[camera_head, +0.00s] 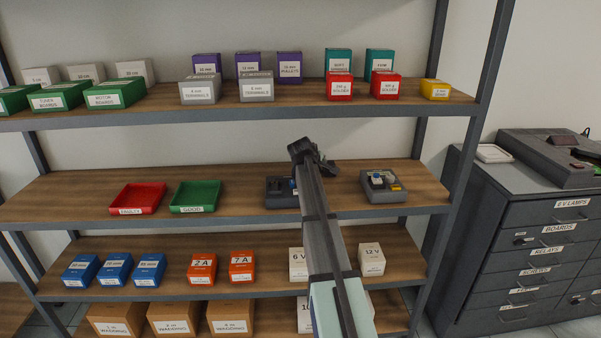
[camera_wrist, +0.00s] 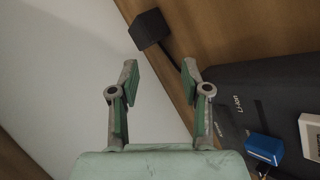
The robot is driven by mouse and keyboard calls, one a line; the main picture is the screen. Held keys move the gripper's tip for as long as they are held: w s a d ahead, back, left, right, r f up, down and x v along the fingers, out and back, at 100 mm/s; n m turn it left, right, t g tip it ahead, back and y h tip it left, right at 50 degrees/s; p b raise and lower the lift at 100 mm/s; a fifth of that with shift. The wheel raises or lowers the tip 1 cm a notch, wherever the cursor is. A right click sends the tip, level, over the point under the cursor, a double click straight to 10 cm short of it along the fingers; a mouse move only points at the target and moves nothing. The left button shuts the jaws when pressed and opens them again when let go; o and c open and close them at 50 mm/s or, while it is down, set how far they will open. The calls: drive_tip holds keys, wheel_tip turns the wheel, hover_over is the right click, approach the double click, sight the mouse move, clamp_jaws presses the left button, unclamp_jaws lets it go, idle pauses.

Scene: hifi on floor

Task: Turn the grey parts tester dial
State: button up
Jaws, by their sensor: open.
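The grey parts tester is a dark box on the middle shelf, partly hidden behind my arm in the head view (camera_head: 279,198). In the wrist view, a dark grey panel (camera_wrist: 240,90) marked "Li-ion" fills the right side; it appears to be the tester. A blue block (camera_wrist: 265,148) and a white labelled piece (camera_wrist: 311,137) are at its right. I cannot make out the dial in either view. My gripper (camera_wrist: 160,76) is open and empty, its fingers apart above the wooden shelf and wall, left of the panel. In the head view my gripper (camera_head: 318,166) is small and dark.
A small black block (camera_wrist: 150,28) with a cable lies ahead of the fingers. A red tray (camera_head: 137,198) and a green tray (camera_head: 195,196) sit left on the shelf. A grey tray (camera_head: 384,194) with parts sits right. The upper shelf (camera_head: 300,100) overhangs.

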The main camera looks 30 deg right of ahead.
drive_tip(key=w+a, duration=0.1)
drive_tip(key=a, duration=0.1)
drive_tip(key=w+a+m+t+b, duration=0.1)
drive_tip(key=a, duration=0.2)
drive_tip(key=w+a+m+t+b, duration=0.1)
drive_tip(key=w+a, duration=0.1)
drive_tip(key=a, duration=0.1)
drive_tip(key=shift+a, duration=0.1)
drive_tip(key=shift+r, duration=0.1)
